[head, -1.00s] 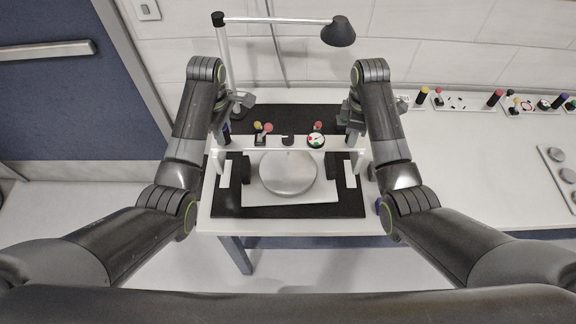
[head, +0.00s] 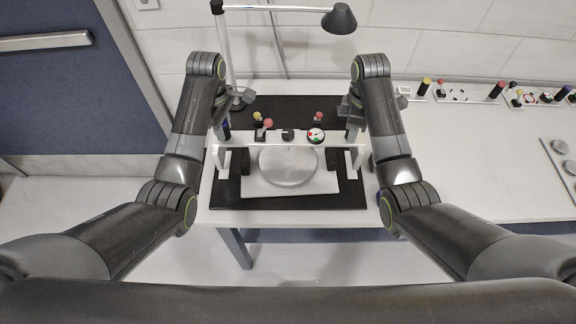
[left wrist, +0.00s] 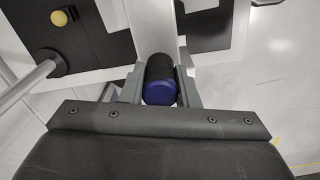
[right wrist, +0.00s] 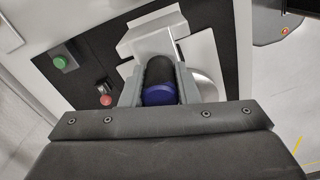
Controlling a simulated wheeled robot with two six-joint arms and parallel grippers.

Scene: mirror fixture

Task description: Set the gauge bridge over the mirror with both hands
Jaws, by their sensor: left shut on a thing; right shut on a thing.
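The round silver mirror (head: 288,166) lies on a white plate (head: 290,188) on a black mat (head: 228,201). My left gripper (head: 222,124) is shut on the bridge's left black handle, whose blue end shows in the left wrist view (left wrist: 160,92). My right gripper (head: 353,124) is shut on the right handle, also blue-ended in the right wrist view (right wrist: 159,94). I cannot tell whether the bridge's feet touch anything.
A lamp (head: 340,19) on a pole stands behind the left arm. Red and yellow knobs (head: 267,124) stand behind the bridge. Small control panels (head: 455,94) line the back right, and a grey tray (head: 562,160) lies at the far right. The table (head: 450,170) between is clear.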

